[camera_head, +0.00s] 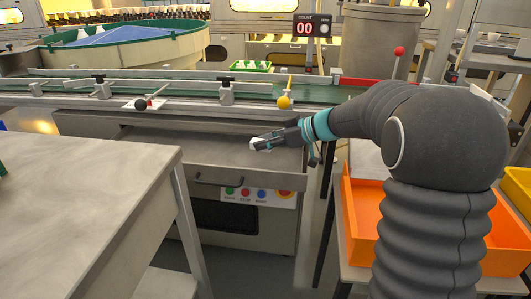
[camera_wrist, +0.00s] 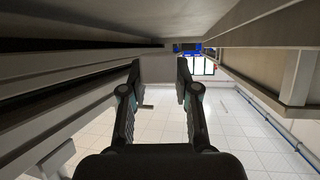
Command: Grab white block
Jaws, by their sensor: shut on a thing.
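My gripper (camera_head: 265,143) reaches in from the right, in front of the conveyor and above the grey cabinet's top. A small white block (camera_head: 256,145) shows at its fingertips, partly covered by the dark fingers. The gripper is shut on it.
A grey table (camera_head: 80,190) fills the lower left. An orange bin (camera_head: 361,225) stands at right. The cabinet has control buttons (camera_head: 245,193).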

